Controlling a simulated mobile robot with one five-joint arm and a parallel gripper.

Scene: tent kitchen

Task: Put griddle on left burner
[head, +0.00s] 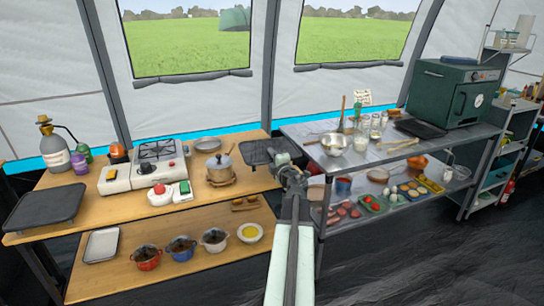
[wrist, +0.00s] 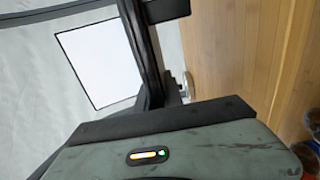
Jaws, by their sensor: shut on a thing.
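My gripper (head: 287,166) is at the right end of the wooden table. A dark, flat, rectangular griddle (head: 262,151) is at its tip, and the gripper appears shut on its near right side. In the wrist view, dark bars rise from my gripper; I cannot tell griddle from fingers there. The white stove (head: 160,166) stands left of the griddle, with a black grate (head: 156,149) on top. A lower white unit (head: 115,180) is at its left side. A separate left burner cannot be made out clearly.
A lidded pot (head: 220,174) stands between stove and griddle, with a round plate (head: 207,144) behind. Another dark tray (head: 45,206) lies at the table's left end. Small containers (head: 160,195) stand before the stove. A metal table (head: 395,150) is to the right.

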